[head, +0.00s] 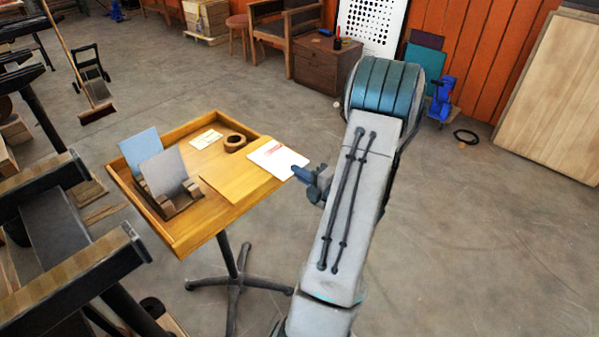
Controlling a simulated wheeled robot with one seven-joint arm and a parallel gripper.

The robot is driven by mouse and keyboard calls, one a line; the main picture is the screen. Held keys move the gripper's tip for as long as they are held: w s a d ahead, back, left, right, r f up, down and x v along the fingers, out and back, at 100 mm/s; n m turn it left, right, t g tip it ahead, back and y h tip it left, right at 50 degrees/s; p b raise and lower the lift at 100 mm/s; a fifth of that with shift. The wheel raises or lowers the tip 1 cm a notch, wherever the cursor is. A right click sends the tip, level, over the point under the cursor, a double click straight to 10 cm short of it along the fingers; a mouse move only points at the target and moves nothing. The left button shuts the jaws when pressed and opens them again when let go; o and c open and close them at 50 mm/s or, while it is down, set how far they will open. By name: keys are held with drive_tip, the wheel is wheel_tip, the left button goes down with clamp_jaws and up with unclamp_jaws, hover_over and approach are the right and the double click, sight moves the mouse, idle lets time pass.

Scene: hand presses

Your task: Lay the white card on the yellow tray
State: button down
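A white card (272,157) with a small red mark is at the right side of the wooden stand table, over or against the edge of a flat yellow tray (232,186). My gripper (298,174) reaches in from the right and its blue fingertips meet the card's right edge. The fingers appear shut on the card, and the far finger is hidden. I cannot tell whether the card touches the tray or hovers just above it.
The rimmed table (180,243) also bears a brown ring (235,142), a small cream label (206,139) and a wooden holder (180,204) with a blue card (141,150) and a grey card (164,172). Dark presses crowd the left.

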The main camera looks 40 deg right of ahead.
drive_tip(key=c, duration=1.5)
unclamp_jaws()
drive_tip(key=shift+f, duration=0.1)
drive_tip(key=shift+s, duration=0.1)
drive_tip(key=shift+s+d+p, duration=0.15)
drive_tip(key=shift+s+p, duration=0.6)
drive_tip(key=shift+s, duration=1.4)
